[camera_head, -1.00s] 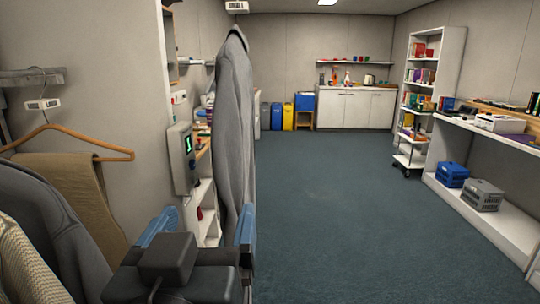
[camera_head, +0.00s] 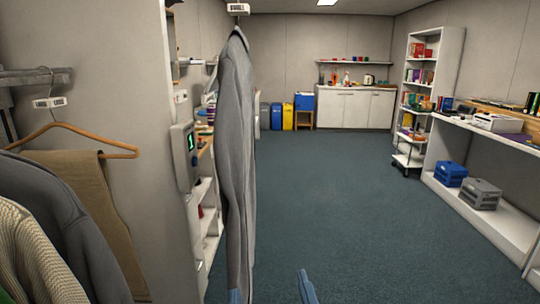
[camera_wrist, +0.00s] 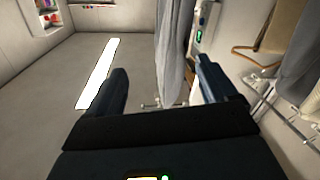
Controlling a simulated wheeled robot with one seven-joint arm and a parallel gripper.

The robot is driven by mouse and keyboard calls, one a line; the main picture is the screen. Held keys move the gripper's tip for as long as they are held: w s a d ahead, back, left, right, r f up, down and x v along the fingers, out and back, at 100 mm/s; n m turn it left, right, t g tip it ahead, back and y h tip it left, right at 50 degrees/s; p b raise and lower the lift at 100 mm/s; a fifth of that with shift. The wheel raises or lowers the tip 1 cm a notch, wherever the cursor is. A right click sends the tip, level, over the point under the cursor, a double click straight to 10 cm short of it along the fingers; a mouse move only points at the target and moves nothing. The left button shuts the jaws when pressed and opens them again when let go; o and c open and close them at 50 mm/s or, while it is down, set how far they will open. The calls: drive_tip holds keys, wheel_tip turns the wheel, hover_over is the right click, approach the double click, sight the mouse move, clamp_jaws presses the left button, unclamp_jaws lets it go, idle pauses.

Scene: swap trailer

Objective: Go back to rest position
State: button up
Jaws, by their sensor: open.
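My gripper (camera_head: 270,292) is at the bottom edge of the head view. Only its two blue fingertips show there, set wide apart; the rest is out of frame. In the wrist view its dark fingers (camera_wrist: 168,88) are spread, with nothing held between them. A grey jacket (camera_head: 236,150) hangs from a tagged hook just beyond, its lower part near the left fingertip. The jacket also shows in the wrist view (camera_wrist: 174,45), beyond the gap between the fingers. I cannot tell whether a finger touches it.
A rail at left holds a wooden hanger (camera_head: 70,138) with tan trousers and other clothes. A wall-mounted device with a green display (camera_head: 185,155) sits behind the jacket. Shelves with blue (camera_head: 450,174) and grey crates (camera_head: 480,194) line the right. The carpet (camera_head: 330,200) ahead is clear.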

drive_tip(key=s+d+f+n+g+y, duration=0.1)
drive_tip(key=s+d+f+g, duration=0.2)
drive_tip(key=s+d+f, duration=0.95)
drive_tip(key=s+d+m+h, duration=0.1)
drive_tip(key=s+d, duration=0.3)
drive_tip(key=s, duration=0.5)
drive_tip(key=s+d+r+m+h, duration=0.1)
drive_tip(key=s+d+m, duration=0.3)
drive_tip(key=s, duration=0.5)
drive_tip(key=shift+d+r+h, duration=0.25)
drive_tip(key=shift+d+h, duration=0.15)
drive_tip(key=shift+d, duration=0.05)
